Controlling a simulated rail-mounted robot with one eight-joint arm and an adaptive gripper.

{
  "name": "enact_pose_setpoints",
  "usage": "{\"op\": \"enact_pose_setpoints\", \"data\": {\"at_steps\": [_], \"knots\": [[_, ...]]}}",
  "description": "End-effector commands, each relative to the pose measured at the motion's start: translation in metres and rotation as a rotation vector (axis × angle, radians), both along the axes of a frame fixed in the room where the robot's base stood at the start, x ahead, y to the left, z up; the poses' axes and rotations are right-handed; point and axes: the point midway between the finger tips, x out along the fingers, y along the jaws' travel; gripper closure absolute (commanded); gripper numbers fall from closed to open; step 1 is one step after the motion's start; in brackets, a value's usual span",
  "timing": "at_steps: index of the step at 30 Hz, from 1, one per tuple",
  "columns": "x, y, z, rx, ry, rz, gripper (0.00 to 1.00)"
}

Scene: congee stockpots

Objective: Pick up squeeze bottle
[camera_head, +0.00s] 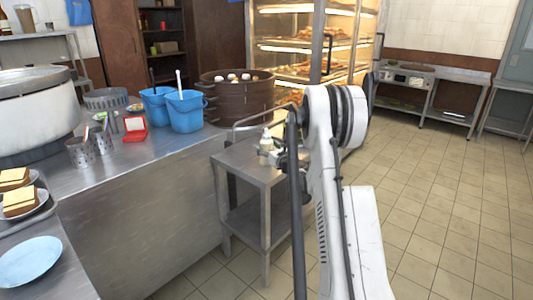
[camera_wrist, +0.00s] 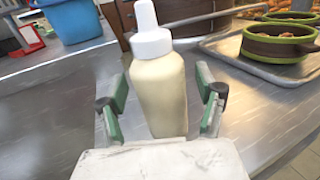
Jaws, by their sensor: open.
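The squeeze bottle (camera_head: 266,150) is cream-coloured with a white nozzle cap and stands upright on a small steel side table (camera_head: 250,172). In the wrist view the bottle (camera_wrist: 160,92) stands between the two green-padded fingers of my gripper (camera_wrist: 162,110). The fingers are open, with a gap visible on each side of the bottle. My gripper also shows in the head view (camera_head: 282,156), close beside the bottle and partly hidden by my arm. The bottle's base is hidden behind my gripper's body in the wrist view.
A dark steamer (camera_head: 236,100) and blue buckets (camera_head: 184,112) stand on the steel counter left of the side table. A lit food cabinet (camera_head: 285,40) rises behind. In the wrist view, green-rimmed bowls (camera_wrist: 278,42) sit on a tray (camera_wrist: 240,64) at right. Tiled floor at right is clear.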

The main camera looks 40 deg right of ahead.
Motion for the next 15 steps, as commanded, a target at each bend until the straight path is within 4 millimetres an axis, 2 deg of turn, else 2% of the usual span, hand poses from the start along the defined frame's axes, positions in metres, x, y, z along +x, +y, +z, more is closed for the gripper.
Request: {"op": "enact_pose_setpoints", "data": {"at_steps": [3, 12, 15], "knots": [[-0.0003, 0.0, 0.0003, 0.0, 0.0, 0.0, 0.33], [-0.0005, -0.0002, 0.0002, 0.0, 0.0, 0.0, 0.7], [-0.0006, -0.0002, 0.0005, 0.0, 0.0, 0.0, 0.7]]}}
